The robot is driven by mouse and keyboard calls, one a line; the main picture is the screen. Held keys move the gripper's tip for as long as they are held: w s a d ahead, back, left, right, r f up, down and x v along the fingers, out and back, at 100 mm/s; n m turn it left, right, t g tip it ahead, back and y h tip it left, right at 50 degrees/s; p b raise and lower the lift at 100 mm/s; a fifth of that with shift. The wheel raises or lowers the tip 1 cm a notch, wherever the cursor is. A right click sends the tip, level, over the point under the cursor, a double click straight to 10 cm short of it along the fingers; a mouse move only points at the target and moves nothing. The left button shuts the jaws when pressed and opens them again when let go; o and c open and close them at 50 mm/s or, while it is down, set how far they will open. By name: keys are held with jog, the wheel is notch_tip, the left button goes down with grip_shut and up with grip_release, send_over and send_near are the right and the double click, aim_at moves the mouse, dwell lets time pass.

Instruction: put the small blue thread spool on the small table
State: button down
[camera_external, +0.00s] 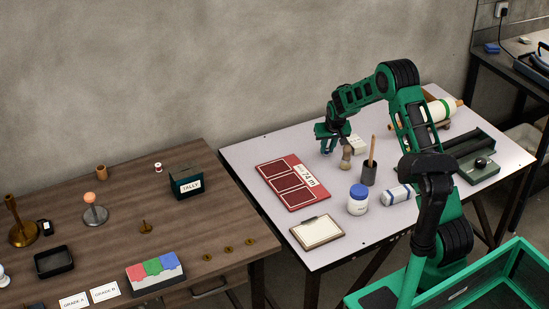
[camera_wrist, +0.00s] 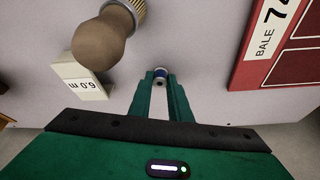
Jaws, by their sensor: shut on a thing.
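My gripper (camera_external: 328,142) is over the far part of the light-topped table (camera_external: 250,152), pointing down. In the wrist view my gripper (camera_wrist: 159,84) has its two fingertips closed around a small blue thread spool (camera_wrist: 157,74) with pale ends. In the outside view the spool (camera_external: 326,151) is a tiny blue spot under the fingers. I cannot tell whether it touches the tabletop. Three tables are in view: this light one, a brown wooden one (camera_external: 125,205) at left and a dark one (camera_external: 508,68) at far right. Which one is the small table is unclear.
Close to my gripper are a brown-knobbed brush (camera_wrist: 98,40), a white "6.0 m" label block (camera_wrist: 80,84) and a red panel board (camera_external: 287,184).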

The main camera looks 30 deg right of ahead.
jog(key=shift+f, duration=0.15)
jog(key=c, duration=1.6)
grip_release()
jog(key=shift+c, duration=0.2)
jog(key=v, duration=1.2)
jog(key=shift+s, duration=0.1)
